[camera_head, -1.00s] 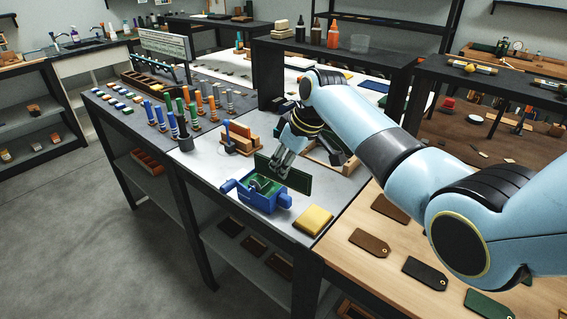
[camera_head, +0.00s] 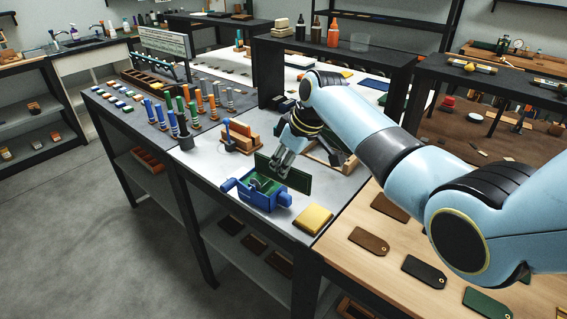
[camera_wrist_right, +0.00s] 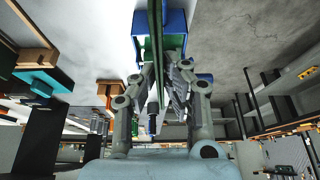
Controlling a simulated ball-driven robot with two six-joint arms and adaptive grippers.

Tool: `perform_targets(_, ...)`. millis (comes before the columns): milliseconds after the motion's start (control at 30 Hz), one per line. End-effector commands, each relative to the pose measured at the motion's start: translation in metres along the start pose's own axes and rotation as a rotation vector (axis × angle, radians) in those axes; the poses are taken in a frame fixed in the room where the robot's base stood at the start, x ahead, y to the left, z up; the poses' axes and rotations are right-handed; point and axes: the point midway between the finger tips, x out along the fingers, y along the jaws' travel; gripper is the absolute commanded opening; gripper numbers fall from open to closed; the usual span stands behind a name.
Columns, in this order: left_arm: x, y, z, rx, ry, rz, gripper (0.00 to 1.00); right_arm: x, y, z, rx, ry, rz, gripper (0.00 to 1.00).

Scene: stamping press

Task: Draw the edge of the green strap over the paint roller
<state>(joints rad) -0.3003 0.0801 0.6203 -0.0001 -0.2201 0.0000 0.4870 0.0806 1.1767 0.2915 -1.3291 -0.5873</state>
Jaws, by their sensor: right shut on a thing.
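The green strap (camera_head: 296,181) is a flat dark green panel standing on its edge at the blue paint box. My right gripper (camera_head: 281,168) is shut on its upper part. In the right wrist view the strap (camera_wrist_right: 156,35) shows edge-on as a thin green strip between the fingers (camera_wrist_right: 160,78). The paint roller (camera_head: 258,184) sits in the blue box (camera_head: 256,198), beside the strap's left end; the box also shows in the right wrist view (camera_wrist_right: 176,20). I cannot tell whether the strap's lower edge touches the roller. My left gripper is not in view.
A yellow sponge (camera_head: 313,218) lies to the right of the box. A wooden stand (camera_head: 241,140) and a dark cup (camera_head: 185,142) stand behind it. Several leather tags lie on the wooden table (camera_head: 350,268) at the right. The grey bench front left of the box is clear.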

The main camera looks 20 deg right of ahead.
Motion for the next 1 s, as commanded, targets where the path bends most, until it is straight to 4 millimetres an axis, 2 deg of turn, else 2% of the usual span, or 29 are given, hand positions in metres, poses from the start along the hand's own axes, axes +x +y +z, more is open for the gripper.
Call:
perform_targets(267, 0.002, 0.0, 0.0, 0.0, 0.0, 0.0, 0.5, 0.002, 0.0, -0.001, 0.0, -0.001, -0.001, 0.0)
perform_targets(667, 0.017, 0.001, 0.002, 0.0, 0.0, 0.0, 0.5, 0.013, 0.0, -0.026, 0.0, -0.001, -0.001, 0.0)
perform_targets(1000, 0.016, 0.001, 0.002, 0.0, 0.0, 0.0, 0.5, 0.013, 0.0, -0.028, 0.0, -0.002, -0.001, 0.0)
